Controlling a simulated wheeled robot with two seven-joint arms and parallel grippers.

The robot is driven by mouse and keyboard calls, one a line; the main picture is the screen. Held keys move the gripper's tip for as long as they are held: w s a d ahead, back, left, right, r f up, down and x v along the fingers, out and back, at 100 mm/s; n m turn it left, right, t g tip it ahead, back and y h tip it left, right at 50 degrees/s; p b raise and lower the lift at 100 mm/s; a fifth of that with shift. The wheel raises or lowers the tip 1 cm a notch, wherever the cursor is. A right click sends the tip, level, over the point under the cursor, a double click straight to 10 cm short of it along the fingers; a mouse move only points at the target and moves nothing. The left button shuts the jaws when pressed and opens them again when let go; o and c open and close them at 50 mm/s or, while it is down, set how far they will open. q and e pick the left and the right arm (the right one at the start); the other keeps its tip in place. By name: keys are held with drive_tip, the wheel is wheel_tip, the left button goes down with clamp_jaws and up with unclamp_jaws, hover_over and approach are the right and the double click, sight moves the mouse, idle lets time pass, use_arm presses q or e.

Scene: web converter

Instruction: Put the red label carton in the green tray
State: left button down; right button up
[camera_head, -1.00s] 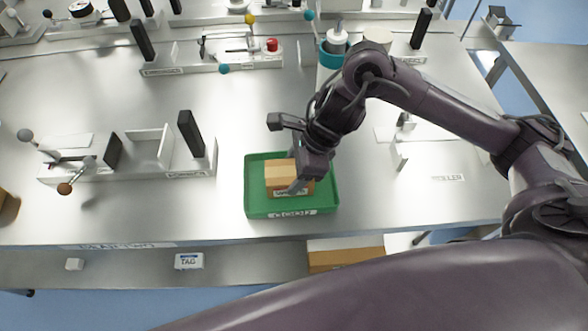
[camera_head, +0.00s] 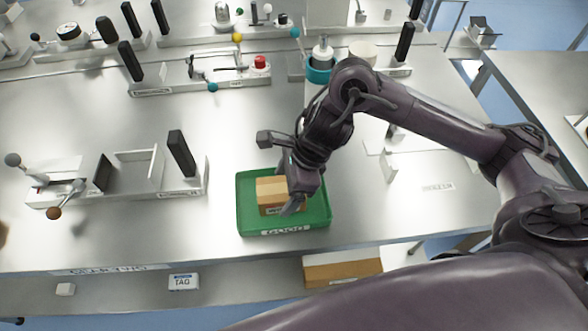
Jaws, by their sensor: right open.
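A brown carton (camera_head: 271,190) lies inside the green tray (camera_head: 250,224), towards its middle. A small label shows low on its front face, but I cannot make out any red on it. My right gripper (camera_head: 293,198) reaches down from above at the carton's right side, over the tray. It is open, and a fingertip is at the carton's right front corner. I cannot tell whether it touches. The far finger is partly hidden by the wrist. My left gripper is not in view.
Another brown box (camera_head: 342,268) and a white TAG box (camera_head: 183,281) lie on the lower shelf in front. A fixture with a black post (camera_head: 181,153) stands left of the tray. A fixture with a red knob (camera_head: 260,63) is behind. Bare bench lies between.

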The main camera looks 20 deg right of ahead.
drive_tip(key=v, duration=1.2)
drive_tip(key=shift+p, duration=0.4)
drive_tip(key=shift+s+f, duration=0.1)
drive_tip(key=shift+f, duration=0.05)
